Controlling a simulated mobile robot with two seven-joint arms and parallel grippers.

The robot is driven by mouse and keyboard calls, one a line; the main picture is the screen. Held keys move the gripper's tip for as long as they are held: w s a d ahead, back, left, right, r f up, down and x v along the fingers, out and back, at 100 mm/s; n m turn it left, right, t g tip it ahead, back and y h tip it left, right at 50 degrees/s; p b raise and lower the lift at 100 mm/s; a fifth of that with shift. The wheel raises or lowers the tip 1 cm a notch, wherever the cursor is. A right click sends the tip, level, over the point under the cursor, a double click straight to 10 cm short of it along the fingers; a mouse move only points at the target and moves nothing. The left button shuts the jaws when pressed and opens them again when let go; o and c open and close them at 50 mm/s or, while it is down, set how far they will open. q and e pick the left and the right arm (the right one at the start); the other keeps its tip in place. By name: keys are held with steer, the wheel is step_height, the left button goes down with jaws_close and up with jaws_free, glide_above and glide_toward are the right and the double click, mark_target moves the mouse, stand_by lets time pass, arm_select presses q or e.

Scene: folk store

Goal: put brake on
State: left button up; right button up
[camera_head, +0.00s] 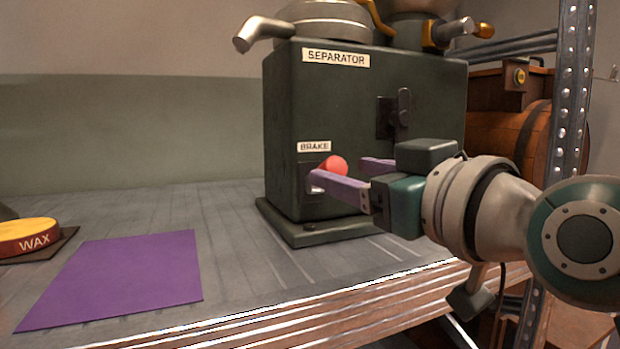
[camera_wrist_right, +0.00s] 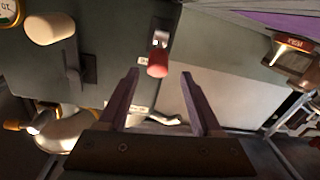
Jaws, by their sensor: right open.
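The dark green separator box (camera_head: 360,110) stands on the grey bench, with a "BRAKE" label (camera_head: 314,147) low on its front. Below the label is the brake's red knob (camera_head: 336,163), on a small metal fitting. My right gripper (camera_head: 341,171) is open and empty, its purple fingers reaching the box front around the knob's level. In the right wrist view the red knob (camera_wrist_right: 157,68) shows between and slightly beyond the two fingertips (camera_wrist_right: 160,74). Contact with the knob cannot be told. My left gripper is not in view.
A dark handle (camera_head: 404,105) sticks out of the box, right of and above the knob. Metal spouts (camera_head: 262,32) top the machine. A purple mat (camera_head: 120,278) and a yellow and red wax tin (camera_head: 28,236) lie left. A metal shelf post (camera_head: 572,95) stands right.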

mark_target(339, 169)
steer(key=shift+b+x, duration=0.55)
steer(key=shift+x, duration=1.75)
steer(key=shift+d, duration=0.1)
steer(key=shift+c, duration=0.3)
jaws_close()
